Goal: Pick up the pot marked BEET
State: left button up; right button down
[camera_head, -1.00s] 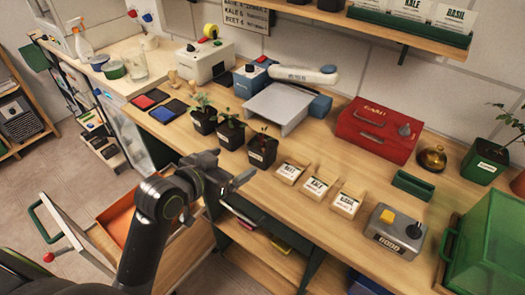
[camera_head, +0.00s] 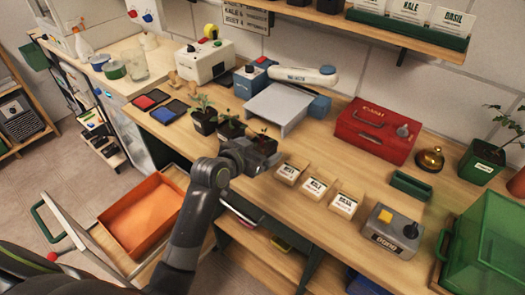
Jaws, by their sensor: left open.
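Three black pots with seedlings stand in a row on the wooden bench: a left pot (camera_head: 203,125), a middle pot (camera_head: 229,134) and a right pot (camera_head: 265,144). The right one holds a small reddish seedling. Their labels are too small or too hidden to read, so I cannot tell which is marked BEET. My left gripper (camera_head: 268,163) is open at the front of the right pot and hides its lower part. I cannot tell whether it touches the pot. My right gripper is not in view.
Behind the pots is a grey platform (camera_head: 275,106) under a white arm-like device. A red box (camera_head: 375,131) and a grey button box (camera_head: 392,232) stand right. An orange drawer (camera_head: 140,212) is open below.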

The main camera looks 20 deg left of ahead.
aim_at(266, 144)
pick_arm(q)
jog(key=shift+p+x, duration=0.3)
jog(key=shift+x, duration=1.6)
jog(key=shift+w+r, duration=0.1)
jog(key=shift+r, duration=0.05)
jog(key=c, duration=1.2)
